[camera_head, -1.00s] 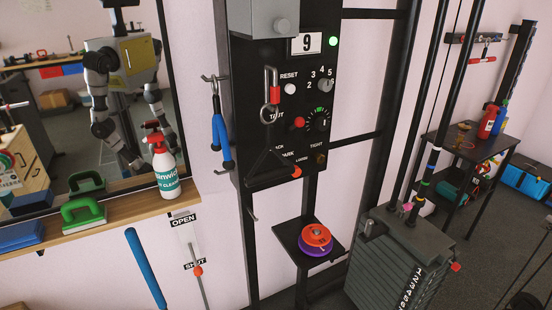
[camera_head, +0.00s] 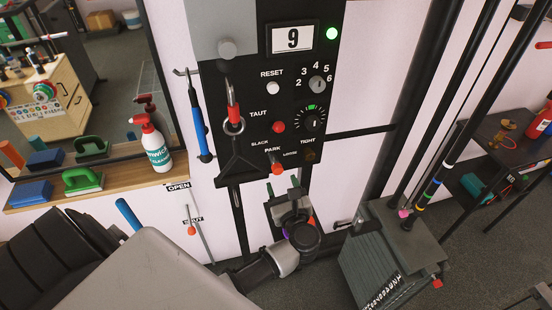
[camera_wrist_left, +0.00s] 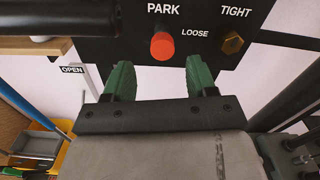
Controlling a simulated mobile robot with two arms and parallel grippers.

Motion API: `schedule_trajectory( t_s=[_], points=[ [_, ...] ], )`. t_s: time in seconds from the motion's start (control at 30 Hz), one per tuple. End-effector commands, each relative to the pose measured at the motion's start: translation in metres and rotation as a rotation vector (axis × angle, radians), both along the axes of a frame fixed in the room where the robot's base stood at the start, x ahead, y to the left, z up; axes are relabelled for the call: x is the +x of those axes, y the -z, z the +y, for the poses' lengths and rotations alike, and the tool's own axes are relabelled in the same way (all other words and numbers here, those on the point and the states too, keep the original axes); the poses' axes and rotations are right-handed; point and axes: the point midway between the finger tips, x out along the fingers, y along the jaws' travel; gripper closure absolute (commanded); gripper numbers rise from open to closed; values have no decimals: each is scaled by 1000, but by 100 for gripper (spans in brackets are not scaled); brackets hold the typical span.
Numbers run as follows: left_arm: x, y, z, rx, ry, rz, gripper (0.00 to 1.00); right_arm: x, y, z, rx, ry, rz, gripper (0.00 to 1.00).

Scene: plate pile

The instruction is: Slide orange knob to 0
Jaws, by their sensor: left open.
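An orange knob (camera_head: 276,167) sticks out under the word PARK on the black panel (camera_head: 335,95). In the left wrist view the orange knob (camera_wrist_left: 162,46) lies just beyond and between the fingertips, with LOOSE to its right. My left gripper (camera_head: 284,187) is open, its green fingers pointing up at the panel just below the knob. In the left wrist view the gripper (camera_wrist_left: 160,68) has an empty gap, and I see no contact. A white display (camera_head: 293,38) reads 9. I see no 0 mark. My right gripper is not in view.
A blue-handled tool (camera_head: 200,130) hangs further left. An OPEN/SHUT lever with an orange knob (camera_head: 191,230) is lower left. A grey weight stack (camera_head: 385,260) stands right. A spray bottle (camera_head: 152,145) stands on the wooden shelf.

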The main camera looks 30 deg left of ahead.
Motion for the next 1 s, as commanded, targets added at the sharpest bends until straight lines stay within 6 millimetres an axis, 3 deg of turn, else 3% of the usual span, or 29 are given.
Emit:
schedule_trajectory(
  t_s=[0.2,0.4,0.83,1.0],
  points=[
    [29,-2,34,7,1,-1,43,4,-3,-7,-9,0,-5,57],
    [48,-1,55,5,1,0,43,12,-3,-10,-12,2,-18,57],
    [55,0,63,4,2,2,43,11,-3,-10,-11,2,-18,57],
    [54,0,63,4,2,2,68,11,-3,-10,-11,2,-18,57]
  ],
)
